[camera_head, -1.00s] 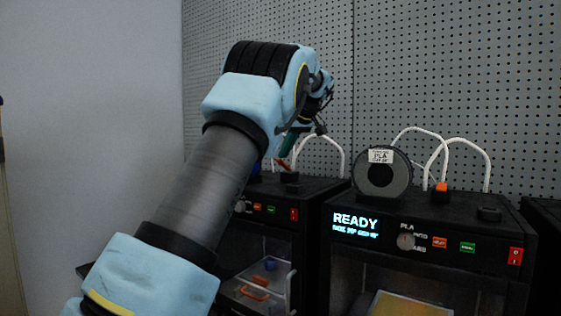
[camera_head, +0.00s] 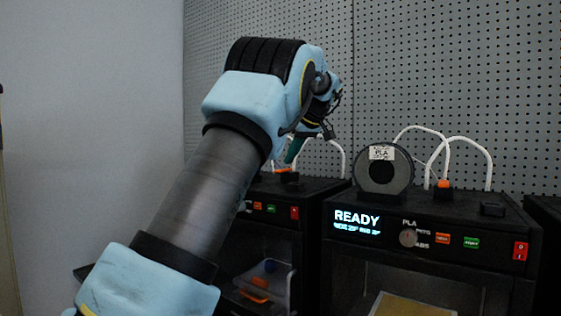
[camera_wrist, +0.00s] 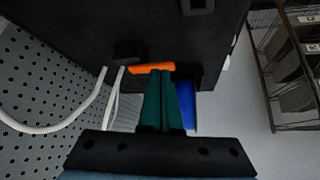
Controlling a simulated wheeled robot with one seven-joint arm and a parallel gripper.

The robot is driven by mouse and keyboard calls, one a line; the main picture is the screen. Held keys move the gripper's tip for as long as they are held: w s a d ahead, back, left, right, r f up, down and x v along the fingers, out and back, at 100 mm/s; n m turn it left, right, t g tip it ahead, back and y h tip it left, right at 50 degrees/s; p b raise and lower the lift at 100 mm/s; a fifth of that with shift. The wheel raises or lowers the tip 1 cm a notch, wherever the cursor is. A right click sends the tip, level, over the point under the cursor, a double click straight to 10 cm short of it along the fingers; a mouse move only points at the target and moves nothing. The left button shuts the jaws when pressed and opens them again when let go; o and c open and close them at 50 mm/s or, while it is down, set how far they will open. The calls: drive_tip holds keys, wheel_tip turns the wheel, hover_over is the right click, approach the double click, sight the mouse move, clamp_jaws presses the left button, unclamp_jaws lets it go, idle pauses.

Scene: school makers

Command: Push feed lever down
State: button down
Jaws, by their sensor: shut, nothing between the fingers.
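The orange feed lever (camera_wrist: 152,68) shows in the wrist view on top of a black printer, lying across just beyond my fingertips. My gripper (camera_wrist: 162,74) has its two green fingers together, with nothing between them. The tips are at the lever's right part and overlap it in the picture; I cannot tell whether they touch. In the head view, the lever (camera_head: 286,170) is a small orange bar on the left printer (camera_head: 320,187), close under my gripper (camera_head: 292,152), which is partly hidden by my arm.
A blue object (camera_wrist: 187,105) is beside my fingers. White tubes (camera_wrist: 60,128) arch near the pegboard (camera_wrist: 30,90). The right printer (camera_head: 470,215) carries a dark spool (camera_head: 402,170), its own orange lever (camera_head: 443,184) and a READY display (camera_head: 357,219). A rack (camera_wrist: 290,70) stands at the right.

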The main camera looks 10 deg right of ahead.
drive_tip(key=shift+r, duration=0.1)
drive_tip(key=v, duration=1)
drive_tip(key=shift+s+r+b, duration=0.2)
drive_tip(key=shift+r+b, duration=0.05)
drive_tip(key=shift+b, duration=0.1)
drive_tip(key=shift+d, duration=0.1)
